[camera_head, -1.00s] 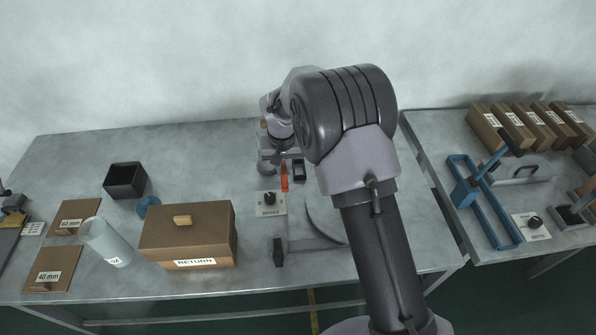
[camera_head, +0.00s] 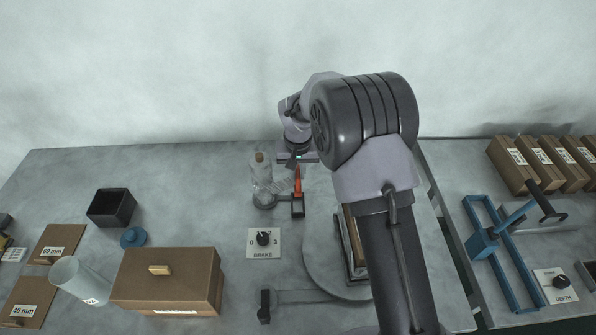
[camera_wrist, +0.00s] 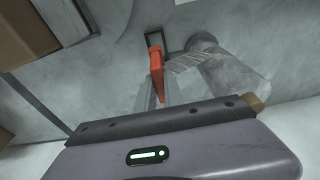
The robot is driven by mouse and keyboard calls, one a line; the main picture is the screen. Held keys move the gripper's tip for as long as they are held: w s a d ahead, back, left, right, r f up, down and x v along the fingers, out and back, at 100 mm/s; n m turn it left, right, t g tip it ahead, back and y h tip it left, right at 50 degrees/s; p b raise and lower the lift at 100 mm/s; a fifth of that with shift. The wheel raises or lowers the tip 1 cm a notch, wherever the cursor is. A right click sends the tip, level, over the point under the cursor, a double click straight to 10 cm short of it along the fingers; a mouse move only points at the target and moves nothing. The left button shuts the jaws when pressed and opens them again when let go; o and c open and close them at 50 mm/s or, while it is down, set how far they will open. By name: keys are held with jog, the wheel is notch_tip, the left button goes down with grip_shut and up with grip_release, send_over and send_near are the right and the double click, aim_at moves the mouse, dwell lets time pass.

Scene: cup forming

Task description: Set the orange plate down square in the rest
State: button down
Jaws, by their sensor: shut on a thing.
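The orange plate (camera_head: 297,181) stands on edge, narrow side to the head camera. It also shows in the wrist view (camera_wrist: 157,68). My gripper (camera_head: 297,162) is shut on its upper part; my gripper's body (camera_wrist: 165,140) fills the bottom of the wrist view. The rest, a small black frame (camera_head: 298,209), lies on the table under the plate's near end. In the wrist view the plate's far end overlaps the rest's opening (camera_wrist: 148,38). The plate looks roughly in line with the rest, slightly tilted in the picture. I cannot tell whether its lower edge touches the rest.
A clear bottle with a cork (camera_head: 260,170) stands close left of the plate. A grey ring-like part (camera_head: 264,201) sits beside the rest. The brake dial panel (camera_head: 265,242), the brown return box (camera_head: 168,282) and a round disc (camera_head: 325,265) are nearer.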

jog(key=shift+f, duration=0.15)
notch_tip(320, 180, down, 10)
jog(key=b, duration=0.7)
jog(key=shift+r, duration=0.25)
jog(key=shift+s+f+b, duration=0.1)
jog(key=shift+f+b, duration=0.2)
jog(key=shift+b, duration=0.1)
jog(key=c, duration=1.4)
grip_release()
jog(key=shift+o, duration=0.2)
jog(key=r+p, duration=0.1)
jog(key=r, duration=0.4)
jog(key=s+r+p, duration=0.1)
jog(key=r+p, duration=0.1)
jog(key=r, duration=0.4)
jog(key=s+r+p, duration=0.1)
jog(key=r+p, duration=0.1)
jog(key=r, duration=0.4)
jog(key=shift+s+r, duration=0.15)
jog(key=shift+s, duration=0.1)
